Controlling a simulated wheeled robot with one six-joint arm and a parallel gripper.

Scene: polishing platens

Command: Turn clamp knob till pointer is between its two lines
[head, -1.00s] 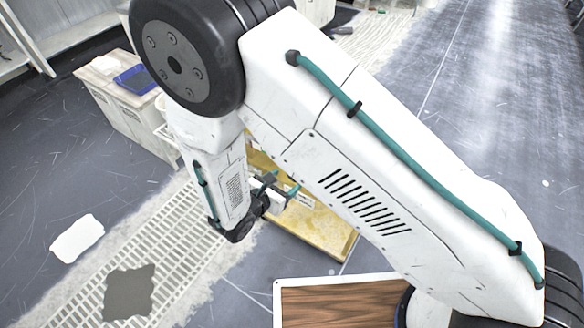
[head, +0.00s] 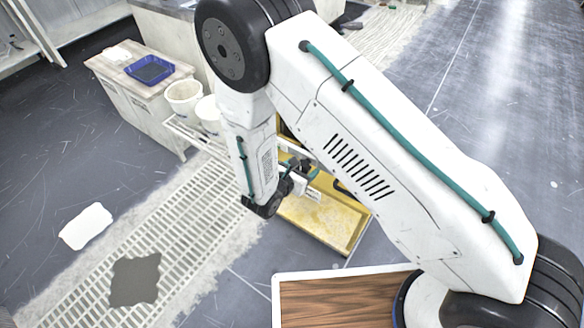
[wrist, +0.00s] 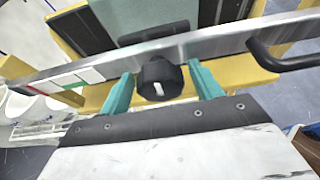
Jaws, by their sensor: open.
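The black round clamp knob (wrist: 155,79) sits on a metal bar (wrist: 215,40) in the wrist view. A short white mark, apparently its pointer, is on the knob's lower front. I cannot make out the two lines. My gripper (wrist: 160,70) is open, with one teal finger on each side of the knob and a visible gap to each. In the head view my gripper (head: 300,170) is at the yellow stand (head: 325,222); the knob cannot be told apart there.
A black curved handle (wrist: 285,60) sticks out from the bar at right. White, red and green labels (wrist: 75,80) are on the bar at left. White buckets (head: 184,98) stand on a rack behind. A bench carries a blue tray (head: 150,70). A wood-topped surface (head: 335,300) is at the front.

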